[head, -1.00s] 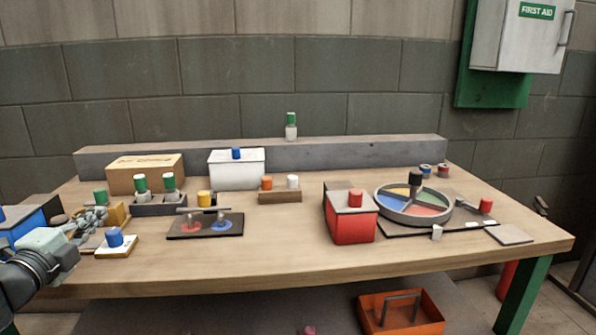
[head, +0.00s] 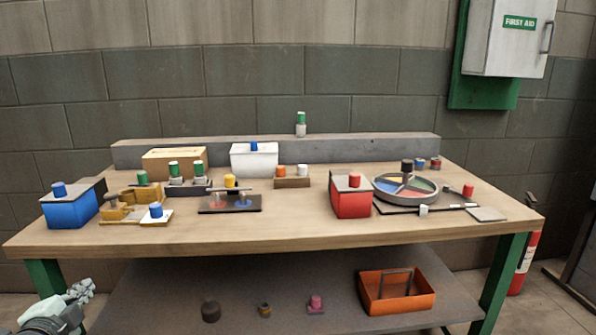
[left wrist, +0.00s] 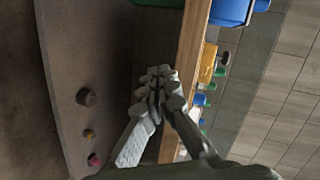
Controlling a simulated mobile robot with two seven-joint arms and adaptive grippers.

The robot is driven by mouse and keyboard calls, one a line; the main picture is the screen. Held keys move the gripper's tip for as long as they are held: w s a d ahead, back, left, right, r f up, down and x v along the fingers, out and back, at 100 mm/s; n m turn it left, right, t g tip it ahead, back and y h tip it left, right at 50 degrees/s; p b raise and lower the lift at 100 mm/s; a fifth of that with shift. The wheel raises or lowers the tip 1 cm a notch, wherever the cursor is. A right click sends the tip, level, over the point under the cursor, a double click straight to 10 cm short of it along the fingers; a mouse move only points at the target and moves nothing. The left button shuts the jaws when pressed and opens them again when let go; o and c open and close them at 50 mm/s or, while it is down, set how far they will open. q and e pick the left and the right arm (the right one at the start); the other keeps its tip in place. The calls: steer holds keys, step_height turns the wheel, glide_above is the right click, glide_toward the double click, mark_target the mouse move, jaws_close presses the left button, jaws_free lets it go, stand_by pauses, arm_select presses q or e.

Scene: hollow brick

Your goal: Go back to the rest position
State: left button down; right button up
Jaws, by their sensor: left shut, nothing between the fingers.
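My left gripper (head: 78,291) is at the lower left of the head view, below the level of the tabletop and in front of the table's left leg. In the left wrist view its fingers (left wrist: 160,85) are together with nothing between them. The workbench (head: 290,235) stands ahead with its objects on top; the gripper is clear of them. My right gripper does not show.
On the bench stand a blue box (head: 70,210), a white box (head: 254,162), a red box (head: 351,203) and a round sectioned dish (head: 405,199). The lower shelf holds an orange tray (head: 396,303) and several small knobs. A fire extinguisher (head: 525,262) stands right of the bench.

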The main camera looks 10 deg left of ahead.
arm_select(q)
steer(key=s+d+f+n+g, duration=0.2)
steer(key=s+f+n+g, duration=0.3)
steer(key=f, duration=0.6)
steer(key=s+d+f+n+g+h, duration=0.1)
steer(key=s+d+f+g, duration=0.1)
steer(key=s+d+f, duration=0.3)
steer(key=s+d+f+n+g+h+p, duration=0.1)
steer(key=s+d+f, duration=0.3)
steer(key=d, duration=0.6)
steer(key=s+d+f+n+g+h, duration=0.1)
steer(key=s+d+f+g+h, duration=0.1)
steer(key=s+d+f, duration=0.3)
step_height(320, 180, down, 2)
steer(key=shift+s+d+f+g+h+p, duration=0.1)
steer(key=shift+s+d+g+h+p, duration=0.3)
steer(key=shift+d, duration=0.75)
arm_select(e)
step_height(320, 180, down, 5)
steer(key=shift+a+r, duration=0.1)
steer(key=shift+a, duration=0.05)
arm_select(q)
steer(key=shift+w, duration=0.1)
